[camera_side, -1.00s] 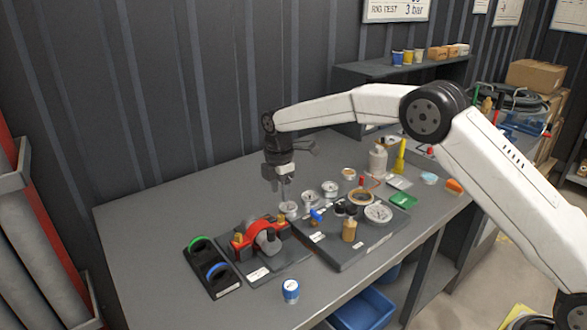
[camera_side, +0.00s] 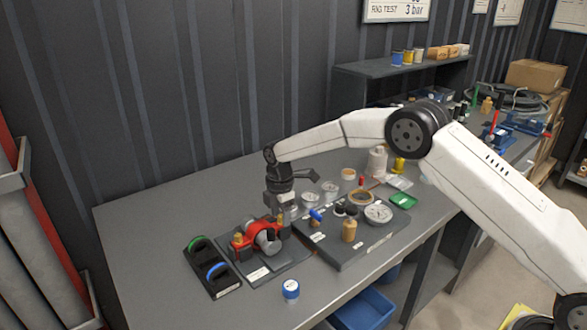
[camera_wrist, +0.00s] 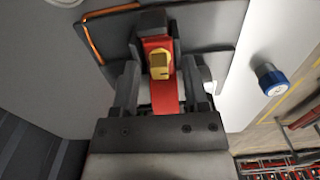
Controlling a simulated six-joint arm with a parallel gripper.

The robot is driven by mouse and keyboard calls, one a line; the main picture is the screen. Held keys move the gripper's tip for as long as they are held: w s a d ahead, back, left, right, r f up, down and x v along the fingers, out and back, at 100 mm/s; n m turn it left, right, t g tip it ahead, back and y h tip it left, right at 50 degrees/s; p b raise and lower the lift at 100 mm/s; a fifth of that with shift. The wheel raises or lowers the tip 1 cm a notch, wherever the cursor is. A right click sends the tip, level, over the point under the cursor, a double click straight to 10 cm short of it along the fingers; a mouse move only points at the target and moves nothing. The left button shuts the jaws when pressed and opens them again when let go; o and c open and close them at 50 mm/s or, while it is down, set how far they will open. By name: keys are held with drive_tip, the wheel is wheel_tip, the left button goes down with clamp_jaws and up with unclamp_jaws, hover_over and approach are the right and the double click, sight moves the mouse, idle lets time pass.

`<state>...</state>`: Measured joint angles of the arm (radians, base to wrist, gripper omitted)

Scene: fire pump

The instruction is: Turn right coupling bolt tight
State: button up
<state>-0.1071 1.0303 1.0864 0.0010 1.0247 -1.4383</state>
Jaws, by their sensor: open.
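The pump with its red coupling (camera_side: 250,232) and grey body stands on a dark plate toward the left of the bench in the side view. A brass bolt (camera_side: 238,240) shows at the coupling's left end. The right end is largely hidden by my gripper (camera_side: 281,212), which points down over it. In the wrist view, a brass bolt (camera_wrist: 159,65) on the red coupling (camera_wrist: 164,98) lies between the two dark fingers of my gripper (camera_wrist: 161,72). The fingers are apart, with a gap on each side of the bolt.
A black holder with green and blue rings (camera_side: 212,268) lies left of the pump. A blue-and-white can (camera_side: 290,289) stands in front. A second dark plate (camera_side: 345,253) with gauges, rings and a tan bottle (camera_side: 349,229) lies to the right. The left bench end is clear.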

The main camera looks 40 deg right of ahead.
clamp_jaws()
